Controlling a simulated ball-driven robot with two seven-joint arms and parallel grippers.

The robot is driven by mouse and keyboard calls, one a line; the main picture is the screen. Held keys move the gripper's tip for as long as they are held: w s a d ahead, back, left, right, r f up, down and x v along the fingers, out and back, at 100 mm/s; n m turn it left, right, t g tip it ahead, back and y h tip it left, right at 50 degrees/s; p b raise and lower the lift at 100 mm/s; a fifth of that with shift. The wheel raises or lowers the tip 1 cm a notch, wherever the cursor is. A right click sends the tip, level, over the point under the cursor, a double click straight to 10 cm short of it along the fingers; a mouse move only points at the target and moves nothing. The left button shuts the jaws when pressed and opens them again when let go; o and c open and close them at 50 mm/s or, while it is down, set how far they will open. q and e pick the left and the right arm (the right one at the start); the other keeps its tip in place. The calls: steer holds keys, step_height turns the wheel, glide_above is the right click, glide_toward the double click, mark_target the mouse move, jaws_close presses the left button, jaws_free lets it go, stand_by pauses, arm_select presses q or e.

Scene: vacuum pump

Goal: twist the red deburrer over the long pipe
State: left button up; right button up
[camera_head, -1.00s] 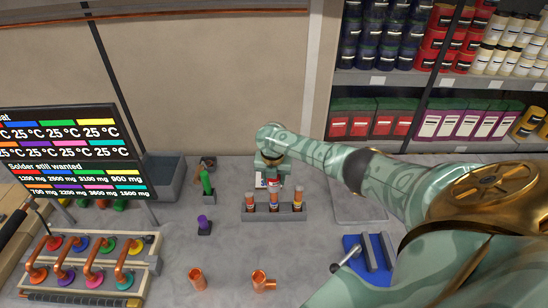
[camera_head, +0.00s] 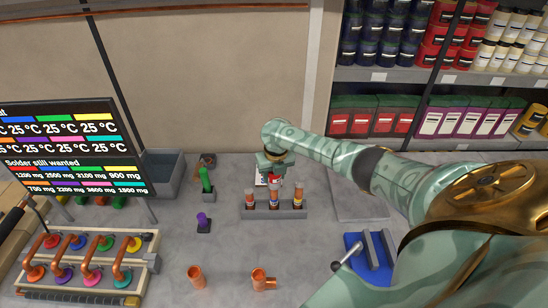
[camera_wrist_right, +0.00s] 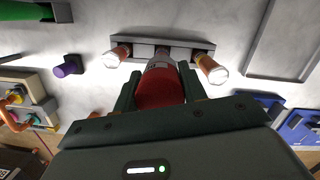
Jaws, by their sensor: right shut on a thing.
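The red deburrer (camera_wrist_right: 160,85) stands upright between the fingers of my right gripper (camera_head: 275,176). It has a pale label band and also shows in the head view (camera_head: 274,187). The gripper is shut on it at the middle of the grey rack (camera_head: 274,214). I cannot tell whether its lower end is still in the slot. An upright copper pipe (camera_head: 197,278) stands on the table at the front; I cannot tell if it is the long pipe. My left gripper is not in view.
Two orange tools with pale ends stand in the rack, left (camera_head: 250,198) and right (camera_head: 298,197) of the deburrer. A copper fitting (camera_head: 262,280) stands at the front, near a blue vise (camera_head: 368,258). The table between rack and pipes is clear.

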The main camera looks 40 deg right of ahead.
steer(key=shift+r, duration=0.15)
step_height(320, 180, up, 7)
steer(key=p, duration=0.7)
stand_by(0.6)
